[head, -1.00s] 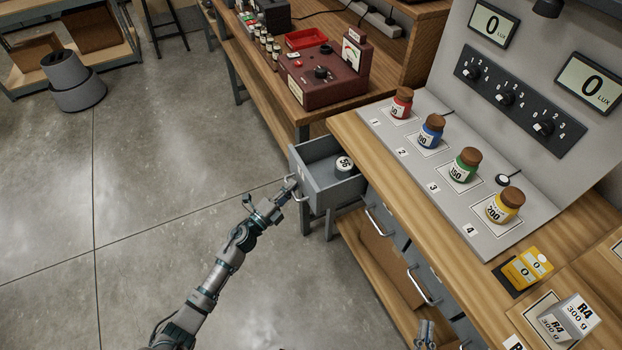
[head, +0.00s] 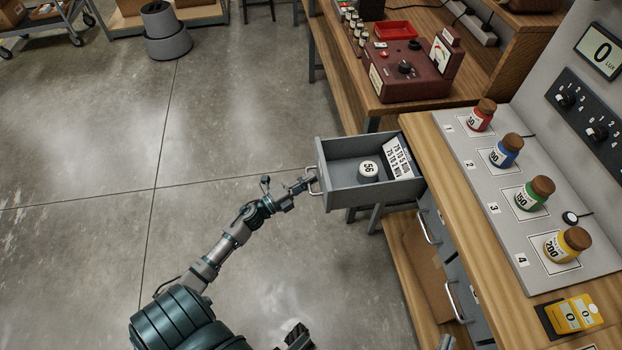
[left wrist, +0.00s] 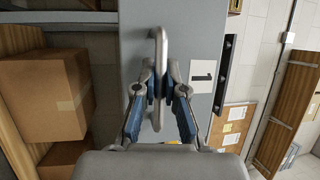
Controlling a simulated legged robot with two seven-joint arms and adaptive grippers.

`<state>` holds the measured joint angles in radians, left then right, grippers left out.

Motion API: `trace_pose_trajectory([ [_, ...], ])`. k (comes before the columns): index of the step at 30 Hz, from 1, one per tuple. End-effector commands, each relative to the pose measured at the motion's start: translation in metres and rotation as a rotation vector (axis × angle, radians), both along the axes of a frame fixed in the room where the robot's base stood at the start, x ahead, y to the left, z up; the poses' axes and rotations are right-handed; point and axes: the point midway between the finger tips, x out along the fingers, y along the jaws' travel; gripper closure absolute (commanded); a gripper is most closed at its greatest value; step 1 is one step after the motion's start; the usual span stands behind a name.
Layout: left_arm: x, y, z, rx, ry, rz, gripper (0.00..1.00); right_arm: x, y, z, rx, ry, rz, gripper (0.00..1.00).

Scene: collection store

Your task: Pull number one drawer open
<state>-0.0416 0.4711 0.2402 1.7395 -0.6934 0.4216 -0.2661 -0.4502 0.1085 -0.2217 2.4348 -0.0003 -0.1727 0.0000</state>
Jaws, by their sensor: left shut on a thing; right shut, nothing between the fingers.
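The number one drawer (head: 352,196) is a grey metal drawer standing well out from the wooden bench, at the centre of the head view. Inside it lie a round white piece marked 56 (head: 368,171) and a printed card (head: 398,158). In the left wrist view its grey front (left wrist: 190,50) carries a label with a 1 (left wrist: 202,77). My left gripper (head: 306,184) is shut on the drawer's upright bar handle (left wrist: 158,50), its fingers on both sides of the bar. My right gripper (head: 445,343) barely shows at the bottom edge of the head view, shut and empty.
Several coloured jars stand on the panel above. A maroon meter box (head: 410,75) stands on the other bench behind. The floor (head: 230,130) left of the drawer is clear.

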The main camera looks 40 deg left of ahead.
Motion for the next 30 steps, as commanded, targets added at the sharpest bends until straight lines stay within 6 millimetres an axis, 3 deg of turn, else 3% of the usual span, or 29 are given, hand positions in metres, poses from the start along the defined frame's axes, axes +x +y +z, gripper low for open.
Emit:
trace_pose_trajectory([
  [1,-0.002,-0.003,-0.008,-0.001,0.012,-0.005,1.0,0.0,0.0,-0.001,0.0,0.001,0.0,1.0],
  [5,-0.002,-0.003,-0.008,-0.001,0.013,-0.005,1.0,0.0,0.0,-0.001,0.001,0.001,-0.001,1.0],
  [6,-0.002,-0.003,-0.008,-0.002,0.014,-0.005,0.8,0.0,0.0,-0.001,0.001,0.001,-0.001,1.0],
  [8,-0.001,-0.003,-0.008,-0.002,0.013,-0.005,0.65,0.0,0.0,-0.001,0.001,0.001,-0.001,1.0],
  [9,-0.001,-0.003,-0.007,-0.001,0.012,-0.004,0.64,0.0,0.0,-0.001,0.001,0.0,-0.001,1.0],
  [20,-0.007,0.001,-0.004,-0.001,0.006,-0.001,0.64,-0.001,0.0,0.0,0.001,-0.002,0.002,1.0],
  [30,-0.073,0.019,-0.019,-0.002,0.011,0.0,0.64,-0.001,0.0,0.001,0.0,-0.002,0.001,1.0],
])
